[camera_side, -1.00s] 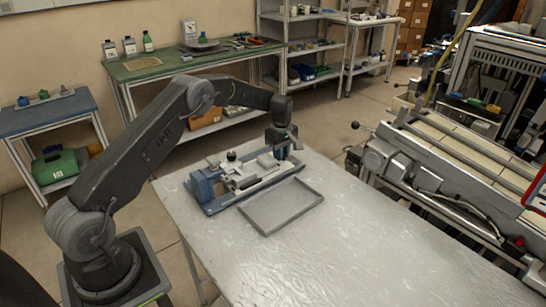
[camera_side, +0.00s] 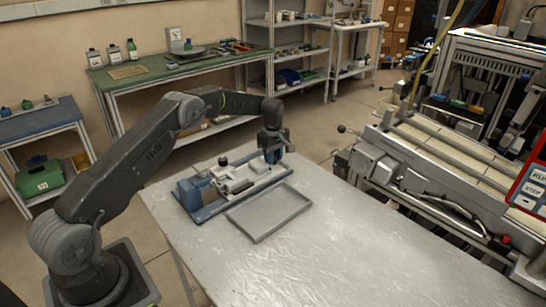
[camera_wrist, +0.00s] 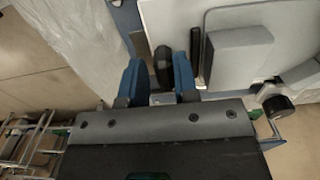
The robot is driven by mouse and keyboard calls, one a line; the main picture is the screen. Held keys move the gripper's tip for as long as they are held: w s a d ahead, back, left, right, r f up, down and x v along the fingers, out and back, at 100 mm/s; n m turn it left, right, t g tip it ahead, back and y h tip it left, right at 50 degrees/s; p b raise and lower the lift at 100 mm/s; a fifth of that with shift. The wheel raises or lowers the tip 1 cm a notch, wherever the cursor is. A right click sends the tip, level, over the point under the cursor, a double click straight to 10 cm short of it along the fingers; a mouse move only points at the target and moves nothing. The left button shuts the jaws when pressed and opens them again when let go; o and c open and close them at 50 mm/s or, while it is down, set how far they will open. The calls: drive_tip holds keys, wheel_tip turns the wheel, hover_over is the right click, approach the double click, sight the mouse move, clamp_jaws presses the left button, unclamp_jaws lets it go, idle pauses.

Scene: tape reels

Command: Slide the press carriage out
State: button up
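The press (camera_side: 197,192) stands on the metal table with a blue frame and base. Its light grey carriage (camera_side: 237,185) lies on the base, and a pale plate with a grey block (camera_wrist: 240,52) shows in the wrist view. My gripper (camera_side: 272,157) is low at the right end of the press. In the wrist view its two blue fingers (camera_wrist: 158,85) are apart, on either side of a dark upright handle (camera_wrist: 163,65). A gap shows left of the handle, and the right finger is close to it. Whether they touch is unclear.
A shallow grey tray (camera_side: 268,236) lies in front of the press. The table (camera_side: 350,245) is bare to the right of it. A large machine (camera_side: 420,170) stands beyond the table's right edge. A green bench (camera_side: 180,68) is behind.

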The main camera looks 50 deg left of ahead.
wheel_tip(320, 180, up, 14)
idle(0.4)
drive_tip(key=shift+f, duration=0.1)
drive_tip(key=s+d+r+m+t, duration=0.3)
drive_tip(key=s+d+r+m, duration=0.6)
drive_tip(key=s+d+r, duration=0.55)
drive_tip(key=s+d+f+m+t, duration=0.1)
drive_tip(key=s+m, duration=0.2)
drive_tip(key=s, duration=0.5)
drive_tip(key=s+d+f+m, duration=0.1)
drive_tip(key=s+d+m, duration=0.1)
drive_tip(key=s, duration=0.6)
drive_tip(key=s+d+f+m+t, duration=0.1)
drive_tip(key=s+m, duration=0.3)
drive_tip(key=s, duration=0.4)
drive_tip(key=shift+s+d+f+t, duration=0.15)
drive_tip(key=shift+d+f+t, duration=0.15)
drive_tip(key=shift+d+f, duration=0.35)
drive_tip(key=shift+o, duration=0.4)
drive_tip(key=shift+d+r, duration=0.1)
drive_tip(key=shift+r, duration=0.05)
